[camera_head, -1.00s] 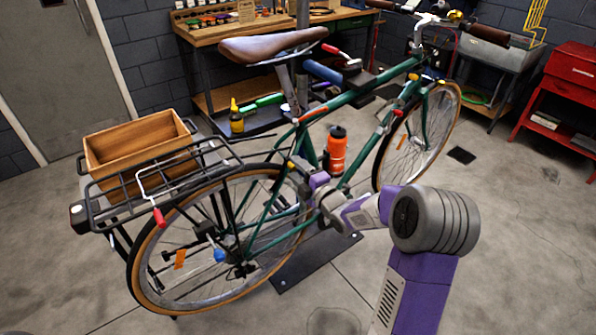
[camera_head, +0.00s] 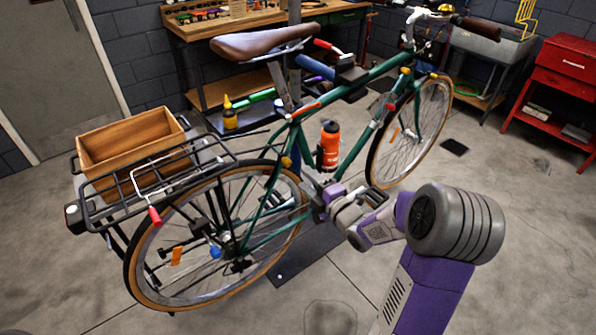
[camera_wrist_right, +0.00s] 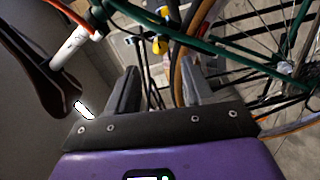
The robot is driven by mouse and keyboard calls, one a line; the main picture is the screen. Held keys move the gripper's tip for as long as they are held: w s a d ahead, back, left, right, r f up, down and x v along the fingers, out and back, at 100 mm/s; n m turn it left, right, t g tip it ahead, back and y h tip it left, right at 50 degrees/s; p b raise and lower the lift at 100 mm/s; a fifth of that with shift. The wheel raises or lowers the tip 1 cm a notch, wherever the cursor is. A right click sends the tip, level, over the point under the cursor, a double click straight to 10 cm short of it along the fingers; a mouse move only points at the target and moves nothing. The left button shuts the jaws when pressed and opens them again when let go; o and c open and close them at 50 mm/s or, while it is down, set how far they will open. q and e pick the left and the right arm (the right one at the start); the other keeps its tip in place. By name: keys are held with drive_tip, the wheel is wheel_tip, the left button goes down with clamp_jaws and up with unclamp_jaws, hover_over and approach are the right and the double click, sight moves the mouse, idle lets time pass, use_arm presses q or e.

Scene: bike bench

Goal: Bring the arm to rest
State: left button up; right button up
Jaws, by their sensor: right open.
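My right arm reaches in from the lower right in the head view, and its gripper (camera_head: 318,207) is beside the green bicycle (camera_head: 352,95), near the pedal and crank area. In the right wrist view the two fingers of the right gripper (camera_wrist_right: 158,88) stand apart with nothing held between them. Beyond the fingers that view shows the bicycle's green tubes (camera_wrist_right: 215,48), a wheel and spokes. I cannot tell from the head view whether the gripper touches the frame. My left gripper is not in view.
A wooden crate (camera_head: 100,140) sits on the rear rack (camera_head: 95,208). An orange bottle (camera_head: 330,146) is by the frame. A workbench (camera_head: 205,28) stands behind, and a red cabinet (camera_head: 566,60) at the right. The floor at the right (camera_head: 530,230) is clear.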

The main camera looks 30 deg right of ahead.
drive_tip(key=s+a+f+m+g+y+p, duration=0.1)
drive_tip(key=s+a+f+m+g+p, duration=0.2)
drive_tip(key=a+f+m, duration=0.55)
drive_tip(key=a+f+m+g+p, duration=0.25)
drive_tip(key=a+f+g, duration=0.3)
drive_tip(key=f, duration=0.55)
drive_tip(key=s+a+f+m+g+y+p, duration=0.1)
drive_tip(key=s+a+f+m+g, duration=0.3)
drive_tip(key=s, duration=0.5)
drive_tip(key=s+a+f+m+g+y+p, duration=0.1)
drive_tip(key=s+a+f+m+g, duration=0.3)
drive_tip(key=s+a, duration=0.4)
drive_tip(key=shift+s+f+m+g+p, duration=0.25)
drive_tip(key=shift+s+m+g+p, duration=0.25)
drive_tip(key=shift+s+m+g, duration=0.15)
drive_tip(key=shift+c, duration=0.8)
